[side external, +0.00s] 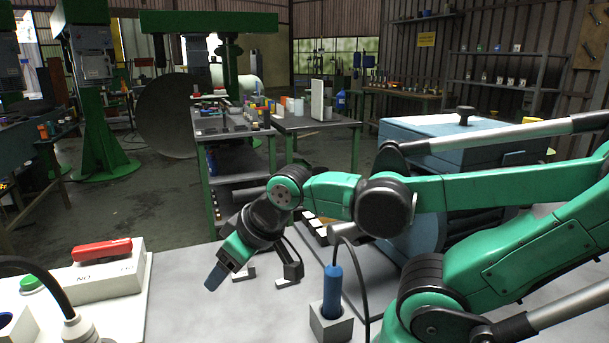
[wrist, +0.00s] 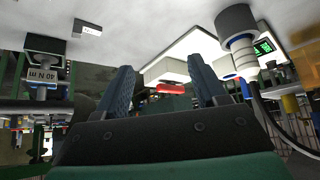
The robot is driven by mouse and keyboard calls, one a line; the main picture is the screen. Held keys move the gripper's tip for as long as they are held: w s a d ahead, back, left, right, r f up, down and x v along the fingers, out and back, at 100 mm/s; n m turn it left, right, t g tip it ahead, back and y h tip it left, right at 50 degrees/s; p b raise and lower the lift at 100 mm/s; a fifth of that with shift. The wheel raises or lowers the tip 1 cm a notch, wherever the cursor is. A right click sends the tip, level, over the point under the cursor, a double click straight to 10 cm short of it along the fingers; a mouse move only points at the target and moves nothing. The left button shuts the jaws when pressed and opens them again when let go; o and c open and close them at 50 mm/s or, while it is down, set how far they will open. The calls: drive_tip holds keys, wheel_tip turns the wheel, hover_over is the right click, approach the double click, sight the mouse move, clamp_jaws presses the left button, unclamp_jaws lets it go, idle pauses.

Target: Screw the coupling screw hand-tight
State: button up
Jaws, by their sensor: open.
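My gripper (side external: 216,277) is open, with its blue fingers pointing down and left above the pale worktop in the side view. In the wrist view the two ribbed blue fingers of my gripper (wrist: 163,78) stand apart with nothing held between them. I cannot make out the coupling screw in either view. In the wrist view a dark-and-grey part labelled "40 N m" (wrist: 42,74) appears upside down at the left.
A blue-handled tool (side external: 332,290) stands in a grey block (side external: 331,325) near the front, with a cable beside it. A white box with a red handle (side external: 102,249) is at left; the red handle shows in the wrist view (wrist: 170,88). A grey cylinder (wrist: 237,24) is upper right there.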

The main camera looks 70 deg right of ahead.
drive_tip(key=s+d+r+n+g, duration=0.1)
drive_tip(key=s+d+r+g, duration=0.1)
drive_tip(key=d, duration=0.4)
drive_tip(key=s+d+r+n+g+h, duration=0.1)
drive_tip(key=s+d+r+g, duration=0.1)
drive_tip(key=d, duration=0.4)
drive_tip(key=s+d+r+n+g, duration=0.1)
drive_tip(key=s+d+r, duration=0.2)
drive_tip(key=d, duration=0.3)
drive_tip(key=shift+s+d+g, duration=0.1)
drive_tip(key=shift+s+g, duration=0.3)
drive_tip(key=shift+s, duration=0.35)
drive_tip(key=shift+n+g+y, duration=0.4)
drive_tip(key=shift+n+g, duration=0.1)
drive_tip(key=shift+n, duration=0.2)
drive_tip(key=s+d, duration=0.1)
drive_tip(key=s+d+r, duration=0.1)
drive_tip(key=s, duration=0.1)
drive_tip(key=s+d+r, duration=0.1)
drive_tip(key=s, duration=0.1)
drive_tip(key=shift+r, duration=0.2)
drive_tip(key=shift+s+f, duration=0.1)
drive_tip(key=shift+s, duration=0.05)
drive_tip(key=shift+f, duration=2.65)
clamp_jaws()
